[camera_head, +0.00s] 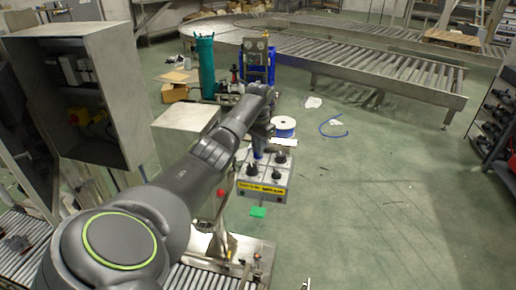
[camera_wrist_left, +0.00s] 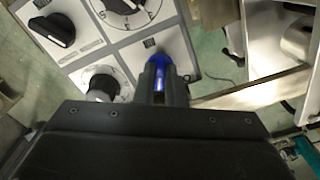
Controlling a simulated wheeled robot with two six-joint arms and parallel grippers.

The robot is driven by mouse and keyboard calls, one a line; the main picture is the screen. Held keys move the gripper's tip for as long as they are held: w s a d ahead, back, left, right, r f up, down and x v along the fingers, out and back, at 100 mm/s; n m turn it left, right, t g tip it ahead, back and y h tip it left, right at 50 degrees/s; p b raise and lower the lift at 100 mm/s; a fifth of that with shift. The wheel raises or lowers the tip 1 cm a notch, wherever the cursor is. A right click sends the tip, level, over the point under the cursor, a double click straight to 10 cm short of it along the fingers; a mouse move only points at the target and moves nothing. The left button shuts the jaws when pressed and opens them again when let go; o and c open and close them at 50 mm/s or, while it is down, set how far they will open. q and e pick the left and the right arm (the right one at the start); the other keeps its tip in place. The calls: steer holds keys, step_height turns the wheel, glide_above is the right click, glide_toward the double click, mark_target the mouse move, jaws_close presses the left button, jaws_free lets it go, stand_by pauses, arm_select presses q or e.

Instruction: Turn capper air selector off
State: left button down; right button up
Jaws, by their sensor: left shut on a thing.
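A grey control box (camera_head: 283,181) with a light panel face and a yellow front label stands at the centre of the head view. Several black rotary knobs sit on it, also seen in the left wrist view (camera_wrist_left: 103,85). A blue selector knob (camera_wrist_left: 158,58) is at one corner of the panel in the left wrist view. My left gripper (camera_wrist_left: 160,78) is shut on this blue knob, its fingers hiding part of it. In the head view the left gripper (camera_head: 259,148) reaches the panel's far left corner. Which label belongs to the blue knob is not readable. My right gripper is not in view.
An open grey cabinet (camera_head: 120,85) stands at the left. A roller conveyor (camera_head: 370,70) crosses the back, and a shelf rack (camera_head: 495,110) stands at the right. A white spool (camera_head: 284,123) lies behind the box. The green floor to the right is mostly clear.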

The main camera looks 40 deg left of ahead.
arm_select(q)
steer(key=shift+w+r+m, duration=0.1)
steer(key=shift+m, duration=0.2)
steer(key=c, duration=1.5)
jaws_free()
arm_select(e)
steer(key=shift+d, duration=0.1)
